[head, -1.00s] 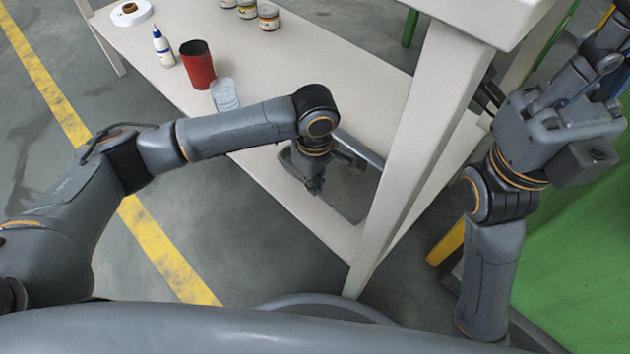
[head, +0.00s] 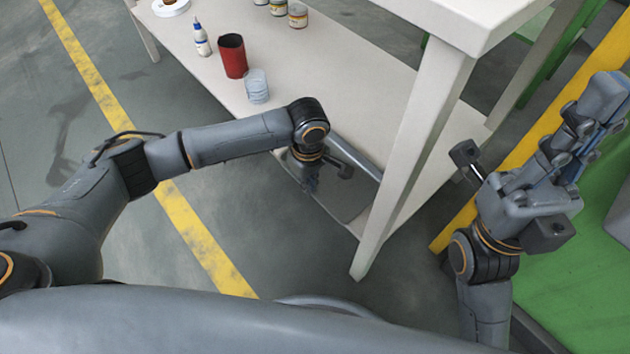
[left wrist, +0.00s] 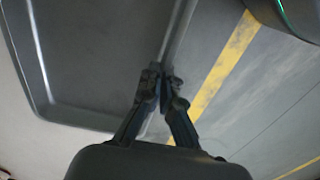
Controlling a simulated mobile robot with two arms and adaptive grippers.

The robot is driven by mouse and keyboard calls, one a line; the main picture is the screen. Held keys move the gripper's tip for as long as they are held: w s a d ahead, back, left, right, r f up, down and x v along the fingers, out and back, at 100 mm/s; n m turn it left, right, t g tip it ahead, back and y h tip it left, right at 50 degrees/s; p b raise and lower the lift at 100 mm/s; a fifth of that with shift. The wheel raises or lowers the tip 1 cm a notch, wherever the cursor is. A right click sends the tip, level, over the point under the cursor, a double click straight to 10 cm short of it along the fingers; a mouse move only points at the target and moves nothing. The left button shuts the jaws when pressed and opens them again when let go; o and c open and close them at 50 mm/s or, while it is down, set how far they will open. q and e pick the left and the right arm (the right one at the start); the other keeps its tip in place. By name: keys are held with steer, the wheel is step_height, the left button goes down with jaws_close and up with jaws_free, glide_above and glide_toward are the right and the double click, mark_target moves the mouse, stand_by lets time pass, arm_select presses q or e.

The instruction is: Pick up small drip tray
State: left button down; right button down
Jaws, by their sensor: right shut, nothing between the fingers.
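The small drip tray (head: 345,198) is a shallow grey tray with a raised rim at the near edge of the white table, left of its front leg. It overlaps the table's near edge in the head view. My left gripper (head: 312,186) points down at its left side. In the left wrist view the fingers (left wrist: 163,88) are closed together on the rim of the tray (left wrist: 95,60), with floor showing beyond the rim. Whether the tray touches the table cannot be told. My right gripper (head: 606,97) is shut and empty, raised at the far right.
On the white table (head: 350,70) stand a red cup (head: 232,57), a clear cup (head: 257,88), a white bottle (head: 201,40) and several jars (head: 298,16). The table leg (head: 408,165) stands close right of the tray. Floor is open at left.

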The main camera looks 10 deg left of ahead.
arm_select(q)
steer(key=shift+s+a, duration=0.15)
steer(key=c, duration=1.4)
jaws_free()
steer(key=shift+c, duration=0.2)
step_height(320, 180, up, 12)
